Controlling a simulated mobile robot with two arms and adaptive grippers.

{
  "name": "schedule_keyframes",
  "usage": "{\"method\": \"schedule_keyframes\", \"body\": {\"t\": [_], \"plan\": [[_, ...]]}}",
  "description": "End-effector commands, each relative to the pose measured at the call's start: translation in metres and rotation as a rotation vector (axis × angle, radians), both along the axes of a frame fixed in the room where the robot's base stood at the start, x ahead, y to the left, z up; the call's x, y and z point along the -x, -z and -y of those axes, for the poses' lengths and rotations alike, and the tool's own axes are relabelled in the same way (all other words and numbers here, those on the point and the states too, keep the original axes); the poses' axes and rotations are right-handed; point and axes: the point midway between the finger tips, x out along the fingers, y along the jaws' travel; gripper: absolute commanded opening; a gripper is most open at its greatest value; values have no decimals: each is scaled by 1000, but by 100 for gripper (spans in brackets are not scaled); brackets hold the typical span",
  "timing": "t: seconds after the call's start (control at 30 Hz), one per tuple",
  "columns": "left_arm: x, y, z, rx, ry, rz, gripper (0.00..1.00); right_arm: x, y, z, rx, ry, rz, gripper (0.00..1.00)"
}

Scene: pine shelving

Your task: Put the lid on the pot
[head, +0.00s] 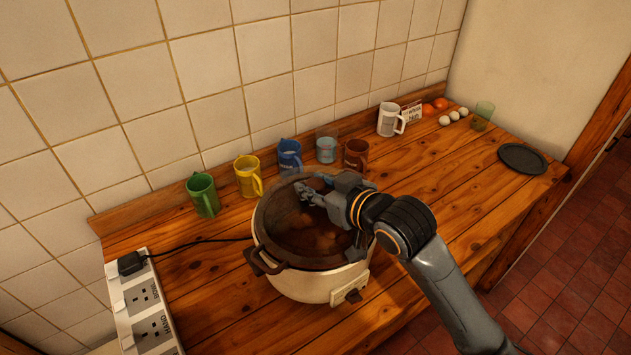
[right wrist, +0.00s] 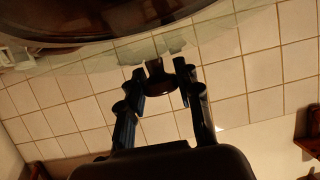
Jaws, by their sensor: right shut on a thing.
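The pot (head: 318,286) is a cream cooker with dark side handles and a front control panel, standing on the wooden counter. The lid (head: 283,232) is see-through with a dark rim and lies over the pot's mouth in the head view. Brownish contents show through it. My right gripper (head: 332,205) is above the lid, shut on its dark knob. Whether the lid touches the pot's rim all round, I cannot tell. My left gripper is not in view.
Green (head: 203,195), yellow (head: 248,176), blue (head: 290,156) and brown (head: 356,154) mugs stand behind the pot by the tiled wall. A power strip (head: 145,310) is at left. A dark plate (head: 522,158) lies far right. The counter right of the pot is mostly clear.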

Motion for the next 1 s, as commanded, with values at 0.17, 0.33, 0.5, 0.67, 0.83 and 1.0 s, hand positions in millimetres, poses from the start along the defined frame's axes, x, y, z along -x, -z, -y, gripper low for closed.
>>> {"method": "schedule_keyframes", "body": {"t": [0.17,0.33,0.5,0.67,0.83,1.0], "plan": [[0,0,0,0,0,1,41,0,0,0,-2,0,4,0],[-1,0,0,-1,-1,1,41,0,0,0,-2,0,4,0],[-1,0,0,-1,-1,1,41,0,0,0,-2,0,3,0],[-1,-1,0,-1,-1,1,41,0,-1,0,-2,0,3,0],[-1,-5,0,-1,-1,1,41,0,-2,0,-2,0,3,0],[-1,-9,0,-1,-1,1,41,0,-1,0,-2,0,2,0]]}}
